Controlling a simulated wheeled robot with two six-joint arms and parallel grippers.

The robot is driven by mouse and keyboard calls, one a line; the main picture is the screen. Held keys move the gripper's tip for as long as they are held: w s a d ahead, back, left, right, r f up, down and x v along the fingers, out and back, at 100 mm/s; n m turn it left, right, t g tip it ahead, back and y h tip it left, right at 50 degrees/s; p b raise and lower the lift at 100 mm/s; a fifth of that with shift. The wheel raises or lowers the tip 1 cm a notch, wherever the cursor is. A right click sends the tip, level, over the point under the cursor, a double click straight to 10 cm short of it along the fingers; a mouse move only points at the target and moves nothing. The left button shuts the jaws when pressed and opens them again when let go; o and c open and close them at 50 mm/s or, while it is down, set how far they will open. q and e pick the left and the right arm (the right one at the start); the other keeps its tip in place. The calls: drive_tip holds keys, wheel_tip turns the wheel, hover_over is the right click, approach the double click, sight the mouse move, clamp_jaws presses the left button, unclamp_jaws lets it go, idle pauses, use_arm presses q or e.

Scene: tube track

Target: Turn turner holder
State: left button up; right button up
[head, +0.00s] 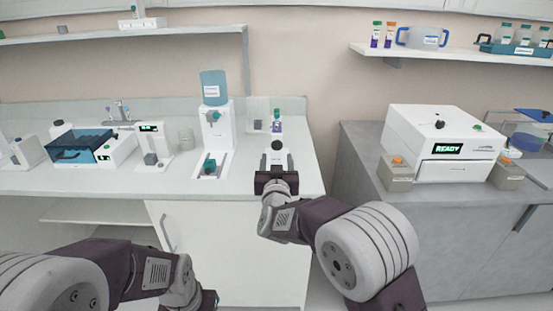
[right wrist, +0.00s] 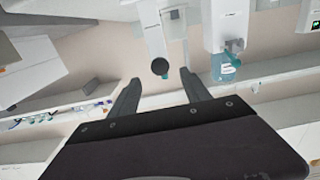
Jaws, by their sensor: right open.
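A slim white device with a round dark knob (head: 277,145) stands near the right end of the white counter; I take it for the turner holder. A tube with a green cap and purple lower part (head: 276,119) shows at its top. My right gripper (head: 277,160) is open in front of the device, its fingers pointing toward it. In the right wrist view, the dark knob (right wrist: 160,66) appears just beyond and between the open fingertips (right wrist: 160,78), with nothing gripped. My left gripper (head: 208,300) is low at the bottom edge, and its fingers cannot be made out.
A white dispenser with a blue bottle (head: 213,85) stands left of the device. Further left are a small display unit (head: 150,145) and a blue-lidded box (head: 80,146). A white machine reading READY (head: 440,135) sits on the grey counter. A shelf (head: 460,54) hangs above.

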sight(277, 146)
drive_tip(key=w+p, duration=0.1)
drive_tip(key=w, duration=0.8)
drive_tip(key=shift+r, duration=0.1)
clamp_jaws()
